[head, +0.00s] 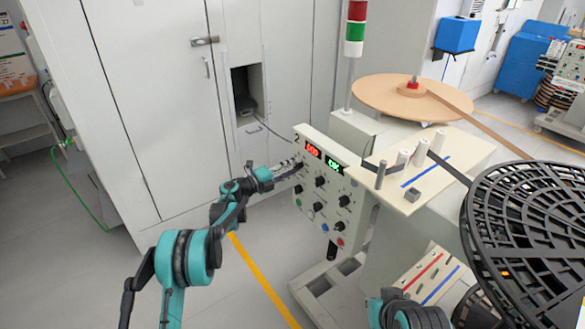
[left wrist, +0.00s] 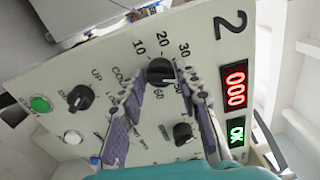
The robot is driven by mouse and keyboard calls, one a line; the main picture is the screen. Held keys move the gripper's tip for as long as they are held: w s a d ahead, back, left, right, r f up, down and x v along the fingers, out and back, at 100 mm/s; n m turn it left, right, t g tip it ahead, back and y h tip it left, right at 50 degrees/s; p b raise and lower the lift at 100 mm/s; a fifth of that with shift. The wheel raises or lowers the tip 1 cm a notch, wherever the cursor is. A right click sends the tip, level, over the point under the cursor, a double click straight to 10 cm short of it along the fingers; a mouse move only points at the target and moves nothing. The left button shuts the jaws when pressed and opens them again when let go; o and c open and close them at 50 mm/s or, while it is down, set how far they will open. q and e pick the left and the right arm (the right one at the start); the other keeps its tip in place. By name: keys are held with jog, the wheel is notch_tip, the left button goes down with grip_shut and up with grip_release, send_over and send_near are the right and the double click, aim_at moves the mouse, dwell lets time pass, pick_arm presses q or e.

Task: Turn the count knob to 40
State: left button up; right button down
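The count knob (left wrist: 160,70) is a black knob on the cream control panel (left wrist: 75,75). The marks 10, 20, 30 and 60 show around it; its pointer direction is hard to read. My left gripper (left wrist: 166,84) is at the panel, its two grey fingers converging on either side of the knob. I cannot tell whether the fingertips touch it. In the head view my left gripper (head: 296,164) reaches the panel's upper left part and hides the knob. The red display (left wrist: 234,85) reads 000, and the green one (left wrist: 237,133) reads OK. My right gripper is out of view.
Other black knobs (left wrist: 80,97) and a green button (left wrist: 40,104) sit close by on the panel. In the head view, a tan reel (head: 380,97) is behind the panel and a black slotted reel (head: 530,225) is at right. A grey cabinet (head: 150,90) stands at left.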

pick_arm(q)
jog(key=shift+o, duration=0.7)
jog(key=shift+s+a, duration=0.1)
jog(key=shift+a, duration=0.15)
jog(key=v, duration=1.1)
jog(key=shift+s+a, duration=0.15)
jog(key=shift+a, duration=0.05)
jog(key=shift+r, duration=0.1)
